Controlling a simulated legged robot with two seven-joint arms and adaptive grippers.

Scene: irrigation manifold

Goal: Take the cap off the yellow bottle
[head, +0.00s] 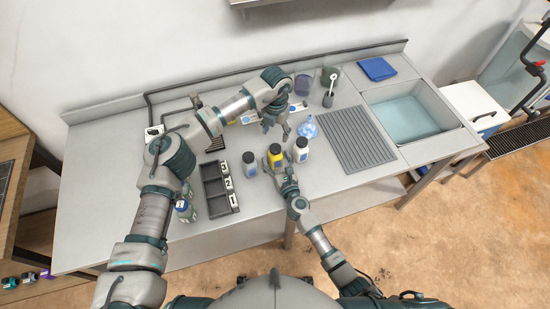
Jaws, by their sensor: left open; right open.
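The yellow bottle (276,160) stands upright on the grey counter, with its dark cap (275,148) on top. My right gripper (280,172) is open at the near side of the yellow bottle; its fingers overlap the lower part of the bottle, and I cannot tell whether they touch it. My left gripper (275,126) is open and empty, pointing down over the counter beyond the yellow bottle and apart from its cap.
A grey bottle (250,165) stands left of the yellow one, and a white bottle (300,152) right. A clear blue bottle (308,128) is behind. A dark divided tray (213,187) lies left; a ridged mat (355,140) and sink (408,113) lie right.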

